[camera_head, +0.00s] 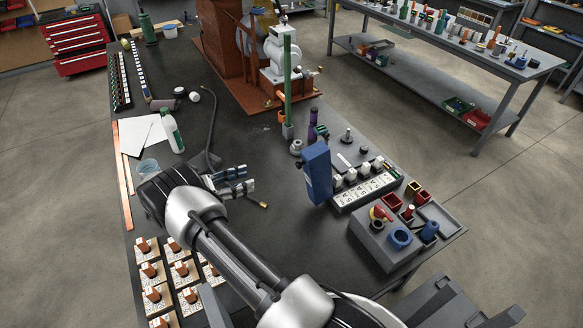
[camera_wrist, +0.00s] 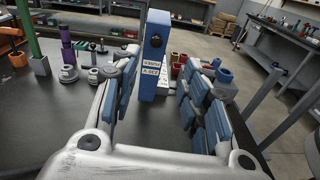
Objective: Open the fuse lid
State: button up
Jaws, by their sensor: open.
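A tall blue box (camera_head: 317,172) stands upright on the dark bench, at the left end of a labelled strip with white blocks. In the wrist view its blue face (camera_wrist: 154,50) carries a dark round knob near the top and small white labels. I cannot tell for sure which part of it is the fuse lid. My gripper (camera_head: 232,183) is open and empty, to the left of the blue box and apart from it. In the wrist view the blue-padded fingers of my gripper (camera_wrist: 168,85) spread either side of the box, which stands beyond them.
A grey block with a blue ring (camera_head: 401,237) and small red boxes stand right of the strip (camera_head: 367,189). A purple bottle (camera_head: 313,125) and a green post (camera_head: 287,85) stand behind the box. Several switch plates (camera_head: 152,271) lie front left. Bare bench lies between gripper and box.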

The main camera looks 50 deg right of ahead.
aim_at(297, 165)
jog(key=shift+n+h, duration=0.4)
jog(key=shift+h, duration=0.2)
jog(key=f+x, duration=0.1)
jog(key=x, duration=0.5)
jog(key=f+x, duration=0.1)
jog(key=x, duration=0.4)
jog(key=f+x, duration=0.1)
jog(key=x, duration=0.5)
jog(key=shift+s+d, duration=0.1)
jog(key=shift+d, duration=0.2)
jog(key=shift+c, duration=0.4)
grip_shut()
